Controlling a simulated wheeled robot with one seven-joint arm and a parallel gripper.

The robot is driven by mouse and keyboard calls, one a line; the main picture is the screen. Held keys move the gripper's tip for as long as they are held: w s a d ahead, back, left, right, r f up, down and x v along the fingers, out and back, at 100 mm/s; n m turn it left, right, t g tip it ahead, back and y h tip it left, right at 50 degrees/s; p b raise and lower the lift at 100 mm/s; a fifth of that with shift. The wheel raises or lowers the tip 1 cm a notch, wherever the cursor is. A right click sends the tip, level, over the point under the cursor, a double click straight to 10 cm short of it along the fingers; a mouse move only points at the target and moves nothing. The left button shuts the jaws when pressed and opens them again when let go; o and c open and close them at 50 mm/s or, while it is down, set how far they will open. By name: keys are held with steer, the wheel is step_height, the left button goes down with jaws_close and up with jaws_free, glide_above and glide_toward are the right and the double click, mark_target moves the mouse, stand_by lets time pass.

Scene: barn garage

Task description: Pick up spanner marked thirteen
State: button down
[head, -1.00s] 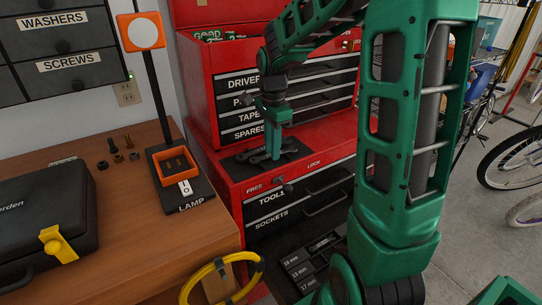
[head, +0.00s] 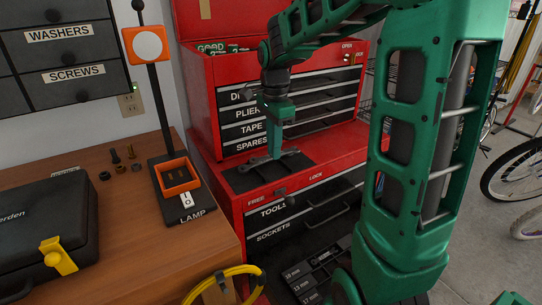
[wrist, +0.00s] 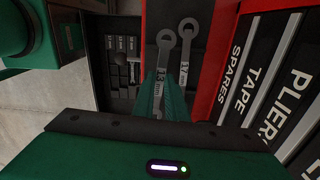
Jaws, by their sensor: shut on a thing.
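The spanner marked 13 mm (wrist: 164,58) is grey with a ring end, and it runs down between my fingers in the wrist view. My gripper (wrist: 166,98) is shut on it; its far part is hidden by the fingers. A second spanner marked 17 (wrist: 187,55) lies just to the right of it. In the head view my green gripper (head: 275,154) is over the black mat (head: 240,181) on the red tool chest. The held spanner shows there only small, and I cannot tell how far it is from the mat.
The red tool chest (head: 215,135) rises behind the mat, with labelled drawers. Below is an open drawer holding a dark tray (head: 300,283) with size labels. On the left a wooden bench (head: 130,225) carries a black case (head: 45,225) and a lamp (head: 183,205).

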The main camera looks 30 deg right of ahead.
steer(key=s+a+r, duration=0.6)
steer(key=s+a, duration=0.1)
steer(key=shift+s+a+r, duration=0.15)
steer(key=shift+s+a, duration=0.1)
steer(key=shift+s, duration=0.05)
steer(key=shift+s, duration=0.1)
stand_by(0.3)
